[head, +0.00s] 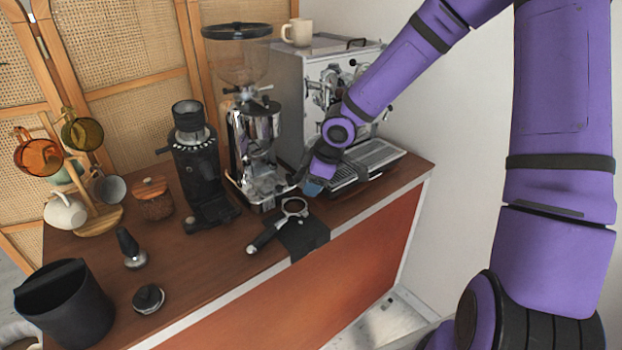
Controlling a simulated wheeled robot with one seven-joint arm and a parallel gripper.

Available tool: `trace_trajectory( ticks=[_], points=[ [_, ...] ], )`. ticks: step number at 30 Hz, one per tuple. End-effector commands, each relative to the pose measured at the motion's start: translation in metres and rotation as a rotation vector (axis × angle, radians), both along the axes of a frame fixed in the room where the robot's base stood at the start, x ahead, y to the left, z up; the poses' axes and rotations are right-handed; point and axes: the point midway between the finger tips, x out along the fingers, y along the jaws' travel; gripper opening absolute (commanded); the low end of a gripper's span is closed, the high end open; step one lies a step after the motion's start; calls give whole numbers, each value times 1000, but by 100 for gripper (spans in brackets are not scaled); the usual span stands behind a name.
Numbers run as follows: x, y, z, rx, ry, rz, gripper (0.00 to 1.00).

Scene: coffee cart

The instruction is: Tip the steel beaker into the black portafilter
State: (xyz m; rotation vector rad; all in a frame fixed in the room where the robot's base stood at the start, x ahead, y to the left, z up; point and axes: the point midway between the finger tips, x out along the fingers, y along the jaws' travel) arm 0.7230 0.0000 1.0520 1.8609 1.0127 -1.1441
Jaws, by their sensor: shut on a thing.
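The black portafilter (293,207) lies on a dark mat near the counter's front edge, its handle pointing to the lower left. Its round basket faces up and looks brown inside. My gripper (305,184) is just above and behind the portafilter, between the large grinder and the espresso machine's drip tray. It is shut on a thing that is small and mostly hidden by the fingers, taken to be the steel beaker. The beaker's tilt and contents cannot be made out. No other steel beaker shows clearly on the counter.
The chrome grinder (255,140) and black grinder (198,165) stand behind. The espresso machine (310,85) and its drip tray (375,158) are at right. A tamper (130,252), a round black tool (148,298), a black bin (65,312) and a mug tree (98,220) stand left.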

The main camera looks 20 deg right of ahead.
Motion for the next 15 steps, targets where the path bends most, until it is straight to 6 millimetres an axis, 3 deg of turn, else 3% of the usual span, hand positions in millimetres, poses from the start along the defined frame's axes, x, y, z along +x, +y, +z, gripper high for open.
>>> trace_trajectory(
  ticks=[15],
  points=[
    [1, 4, -9, 417, -129, -2, 33]
  ],
)
